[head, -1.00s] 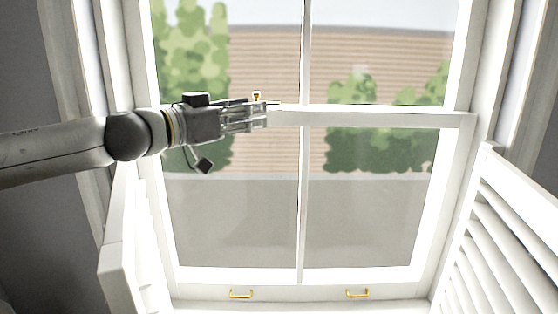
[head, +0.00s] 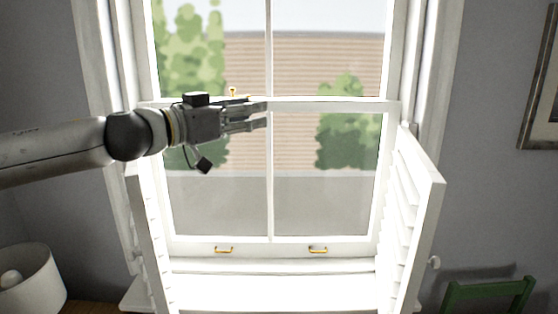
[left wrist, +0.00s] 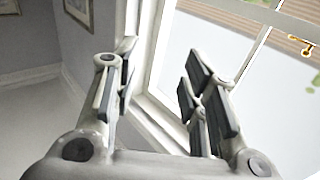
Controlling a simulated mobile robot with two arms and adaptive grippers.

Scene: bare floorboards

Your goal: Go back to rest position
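My left gripper (head: 262,116) is stretched out from the left in front of the window (head: 268,180) in the head view. In the left wrist view its two fingers (left wrist: 155,85) stand apart with nothing between them. A small gold latch (head: 233,91) sits on the window's middle rail, just above the gripper in the head picture. The latch also shows at the upper right of the left wrist view (left wrist: 306,46). My right gripper is not in either view.
White louvred shutters stand open at the left (head: 150,235) and right (head: 412,220) of the window. Two gold handles (head: 224,249) (head: 318,249) sit on the lower sash. A white lampshade (head: 30,280) is at lower left, a green chair (head: 488,290) at lower right, a framed picture (head: 542,100) at right.

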